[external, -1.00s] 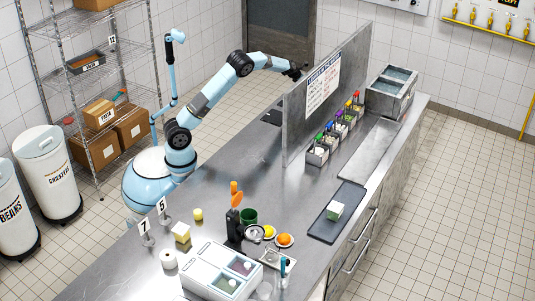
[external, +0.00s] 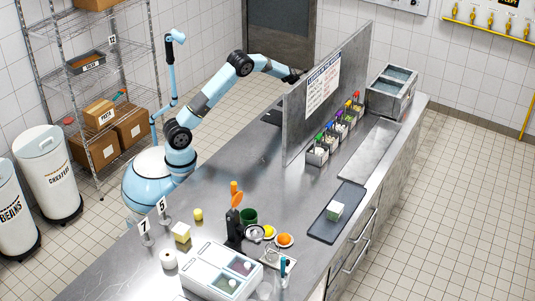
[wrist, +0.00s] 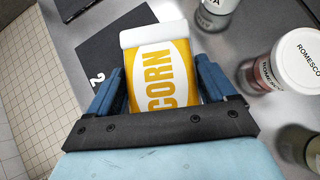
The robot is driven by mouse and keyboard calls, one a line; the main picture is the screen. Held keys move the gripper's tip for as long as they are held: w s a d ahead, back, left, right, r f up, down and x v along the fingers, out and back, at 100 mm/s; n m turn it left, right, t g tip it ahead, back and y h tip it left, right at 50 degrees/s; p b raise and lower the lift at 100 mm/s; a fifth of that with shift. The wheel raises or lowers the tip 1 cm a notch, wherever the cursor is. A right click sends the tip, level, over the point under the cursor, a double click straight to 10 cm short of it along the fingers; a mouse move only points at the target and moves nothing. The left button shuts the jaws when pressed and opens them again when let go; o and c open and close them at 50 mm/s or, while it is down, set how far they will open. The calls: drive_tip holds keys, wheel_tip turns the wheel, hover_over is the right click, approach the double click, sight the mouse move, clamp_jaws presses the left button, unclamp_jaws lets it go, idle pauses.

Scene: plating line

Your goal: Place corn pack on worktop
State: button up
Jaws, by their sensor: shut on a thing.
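The corn pack (wrist: 158,70), yellow with a white top and the word CORN, sits between the two blue fingers of my gripper (wrist: 160,88) in the wrist view. My gripper is shut on it. The worktop (wrist: 160,13) shows as grey metal beyond and below the pack; I cannot tell whether the pack touches it. In the external view my arm reaches over the far part of the steel worktop (external: 240,150), and the partition (external: 312,105) hides the gripper end and the pack.
In the wrist view, a black mat marked 2 (wrist: 95,60) lies left of the pack. A ROMESCO jar (wrist: 290,62) and other jars stand close on the right.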

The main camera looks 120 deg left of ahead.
drive_tip(key=shift+f, duration=0.2)
drive_tip(key=o, duration=1.2)
drive_tip(key=v, duration=1.3)
drive_tip(key=shift+s+d+r, duration=0.1)
drive_tip(key=shift+d+r, duration=0.1)
drive_tip(key=shift+r, duration=0.05)
